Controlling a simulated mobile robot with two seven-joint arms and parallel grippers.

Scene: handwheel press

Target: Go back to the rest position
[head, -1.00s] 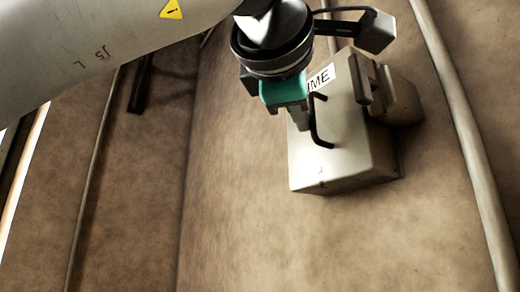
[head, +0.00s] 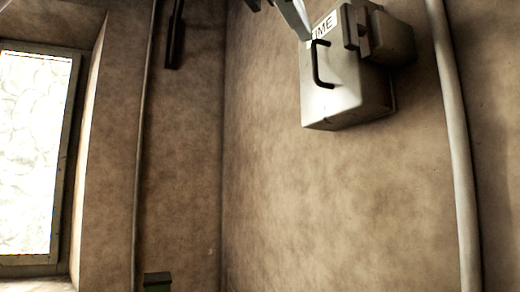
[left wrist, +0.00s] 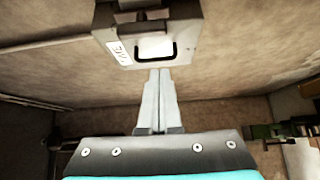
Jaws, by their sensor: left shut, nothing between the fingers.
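My left gripper (head: 302,22) shows only in part at the top edge of the head view, its pale fingers beside the upper left of a grey wall box. In the left wrist view its fingers (left wrist: 160,76) are together with nothing between them. The fingertips appear just below the box there; I cannot tell the exact gap. The rest of the left arm is out of the head view. My right gripper is in neither view.
The grey box (head: 345,95) has a dark handle (head: 318,70) and a label ending in "IME"; it also shows in the left wrist view (left wrist: 185,40). A pipe (head: 455,150) runs down the wall at right. A bright window (head: 30,150) is at left.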

